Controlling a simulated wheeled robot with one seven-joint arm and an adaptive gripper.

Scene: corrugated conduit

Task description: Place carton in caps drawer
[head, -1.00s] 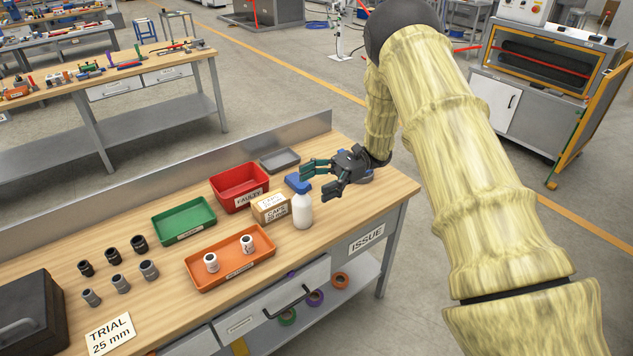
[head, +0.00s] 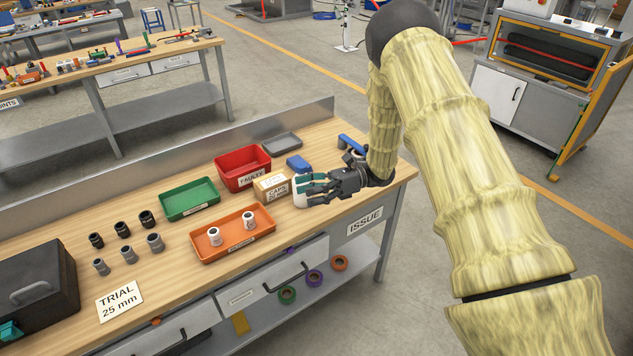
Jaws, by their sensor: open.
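The carton (head: 268,191) is a small tan cardboard box with a white "CAPS" label, standing on the bench between the red bin and my gripper. My gripper (head: 302,190) is open and low over the bench, just right of the carton, its fingers pointing left. A white bottle (head: 299,199) is largely hidden by the fingers; I cannot tell whether they touch it. Two grey drawers are under the bench top: one with a dark handle (head: 275,287) below the orange tray, another (head: 172,338) further left. Their small labels are unreadable, so I cannot tell which is the caps drawer.
A red "FAULTY" bin (head: 243,168), green tray (head: 189,199) and orange tray (head: 233,236) with two white fittings stand nearby. A blue object (head: 298,164) and grey tray (head: 282,143) are behind. Several fittings and a black case (head: 38,290) are left.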

